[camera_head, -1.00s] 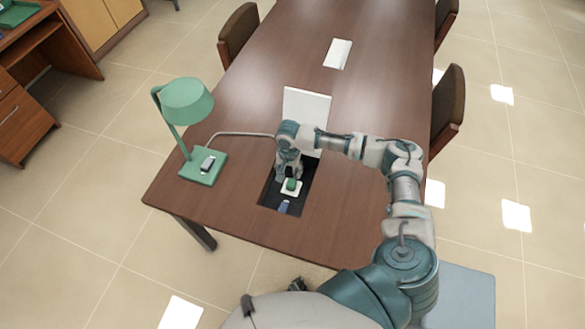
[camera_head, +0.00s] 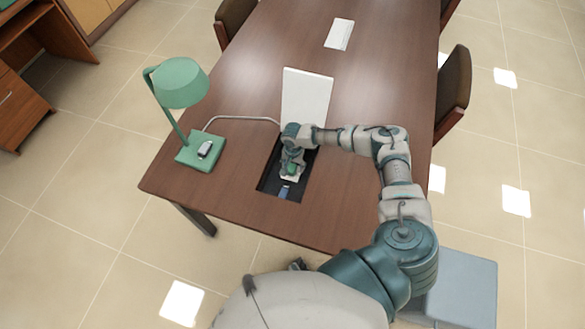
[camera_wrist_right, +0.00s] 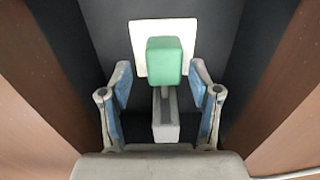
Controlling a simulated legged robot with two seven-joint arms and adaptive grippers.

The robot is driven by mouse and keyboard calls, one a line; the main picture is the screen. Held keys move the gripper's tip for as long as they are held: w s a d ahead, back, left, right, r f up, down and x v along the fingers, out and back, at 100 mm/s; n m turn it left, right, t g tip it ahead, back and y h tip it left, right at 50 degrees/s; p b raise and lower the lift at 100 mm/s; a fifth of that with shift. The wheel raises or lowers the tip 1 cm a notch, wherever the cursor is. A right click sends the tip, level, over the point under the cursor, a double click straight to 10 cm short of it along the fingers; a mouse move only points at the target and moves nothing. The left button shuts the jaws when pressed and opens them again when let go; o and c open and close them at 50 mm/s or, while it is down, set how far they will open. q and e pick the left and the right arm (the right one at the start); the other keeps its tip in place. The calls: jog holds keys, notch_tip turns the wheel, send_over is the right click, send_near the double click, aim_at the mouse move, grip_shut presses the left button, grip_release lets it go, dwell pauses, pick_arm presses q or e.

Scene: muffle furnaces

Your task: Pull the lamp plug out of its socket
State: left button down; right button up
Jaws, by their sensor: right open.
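The green plug (camera_head: 292,169) sits in a white socket plate (camera_head: 290,179) inside a dark recess in the table. In the right wrist view the green plug (camera_wrist_right: 165,62) stands out in front of the white plate (camera_wrist_right: 139,38). My right gripper (camera_head: 292,163) is low over the recess and partly covers the plug. In the right wrist view the right gripper (camera_wrist_right: 160,82) is open, with one blue-padded finger on each side of the plug and a gap to each. The green lamp (camera_head: 180,83) stands on the table at the left. My left gripper is not visible.
A white lid (camera_head: 307,95) stands raised behind the recess. A grey cord (camera_head: 240,118) runs from the lamp towards the recess. The brown table (camera_head: 385,50) is mostly clear. Chairs (camera_head: 455,90) stand at its sides.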

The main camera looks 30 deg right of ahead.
jog(key=shift+f, duration=0.65)
jog(key=shift+a+f, duration=0.1)
jog(key=shift+f, duration=0.15)
jog(key=shift+w+a, duration=0.1)
jog(key=shift+a, duration=0.35)
jog(key=shift+r, duration=0.1)
jog(key=c, duration=0.5)
jog(key=shift+d, duration=0.25)
grip_shut()
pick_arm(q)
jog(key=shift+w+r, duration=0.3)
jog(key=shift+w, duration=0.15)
pick_arm(e)
jog(key=shift+d, duration=0.15)
